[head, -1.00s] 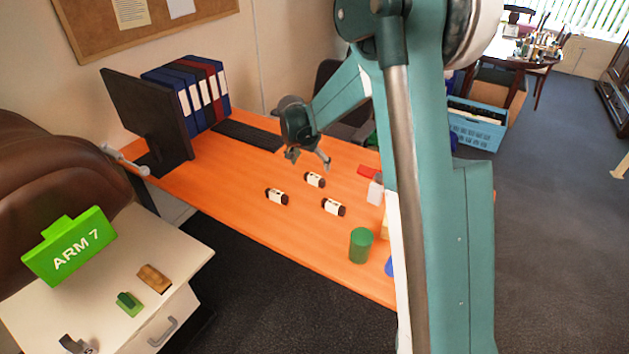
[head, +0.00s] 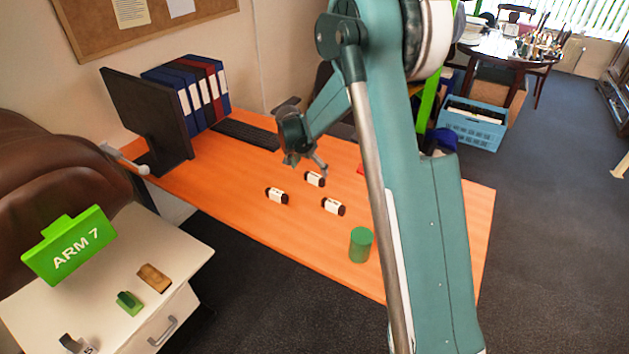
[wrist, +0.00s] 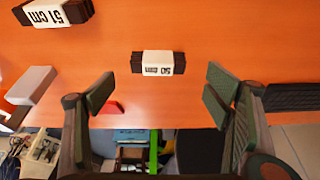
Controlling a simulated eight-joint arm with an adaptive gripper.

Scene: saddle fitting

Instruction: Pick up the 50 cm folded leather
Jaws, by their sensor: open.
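The 50 cm folded leather (wrist: 158,63) is a dark brown bundle with a white label band, lying on the orange desk in the upper middle of the wrist view. In the head view it appears to be the farthest of three similar bundles (head: 314,179). My gripper (wrist: 160,92) is open and empty, its fingers spread left and right below the bundle in the picture. In the head view my gripper (head: 306,163) hangs above the desk, just behind that bundle. Another bundle, labelled 51 cm (wrist: 52,13), lies at the upper left of the wrist view.
A third bundle (head: 277,196) lies to the left. A green cylinder (head: 361,245) stands near the desk's front edge. A keyboard (head: 247,134) and monitor (head: 148,115) are at the back left. A pale block (wrist: 31,85) and a red piece (wrist: 112,108) lie nearby.

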